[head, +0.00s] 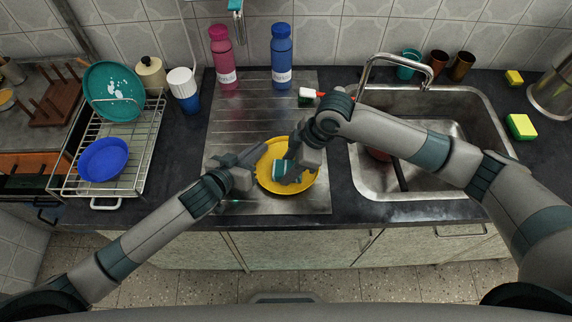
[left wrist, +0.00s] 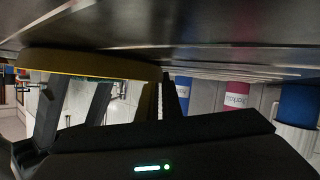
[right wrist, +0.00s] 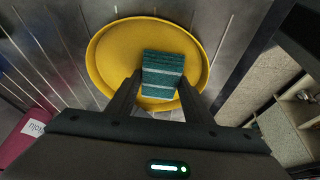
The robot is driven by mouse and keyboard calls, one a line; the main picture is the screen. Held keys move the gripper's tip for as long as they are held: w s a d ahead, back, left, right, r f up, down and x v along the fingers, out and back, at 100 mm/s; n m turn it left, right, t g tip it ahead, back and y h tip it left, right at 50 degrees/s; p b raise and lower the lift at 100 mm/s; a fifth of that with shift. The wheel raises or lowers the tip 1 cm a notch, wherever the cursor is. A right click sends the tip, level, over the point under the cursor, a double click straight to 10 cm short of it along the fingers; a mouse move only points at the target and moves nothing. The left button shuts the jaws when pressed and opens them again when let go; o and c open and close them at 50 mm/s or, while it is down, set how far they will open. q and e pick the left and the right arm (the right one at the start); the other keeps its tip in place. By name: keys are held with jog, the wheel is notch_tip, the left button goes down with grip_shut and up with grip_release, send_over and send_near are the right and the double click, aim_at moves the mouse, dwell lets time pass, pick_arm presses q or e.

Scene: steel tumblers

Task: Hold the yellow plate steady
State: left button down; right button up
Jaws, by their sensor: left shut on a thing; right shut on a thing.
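The yellow plate (head: 268,184) lies on the steel drainboard (head: 237,120) in the head view. My left gripper (head: 256,160) is shut on its left rim, coming in low from the left. In the left wrist view the plate (left wrist: 85,63) appears edge-on at the fingers. My right gripper (head: 288,168) is above the plate, shut on a teal striped sponge (head: 281,170). In the right wrist view the sponge (right wrist: 163,68) is between the fingers, over the plate's yellow face (right wrist: 115,55). Whether the sponge touches the plate is unclear.
The sink (head: 455,130) with its tap (head: 395,60) is right of the drainboard. A pink bottle (head: 223,58) and a blue bottle (head: 281,55) stand behind. A dish rack (head: 105,185) with a teal plate (head: 112,90) and blue bowl (head: 103,160) is at left.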

pick_arm(q)
jog(key=shift+f, duration=0.1)
pick_arm(e)
jog(key=shift+w+r, duration=0.1)
jog(key=shift+r, duration=3.5)
pick_arm(q)
jog(key=c, duration=1.9)
grip_release()
jog(key=shift+o, duration=0.2)
jog(key=shift+s+a, duration=0.3)
jog(key=shift+s, duration=0.1)
jog(key=v, duration=1.1)
jog(key=shift+d+r, duration=0.1)
jog(key=shift+r, duration=0.15)
jog(key=shift+s, duration=0.1)
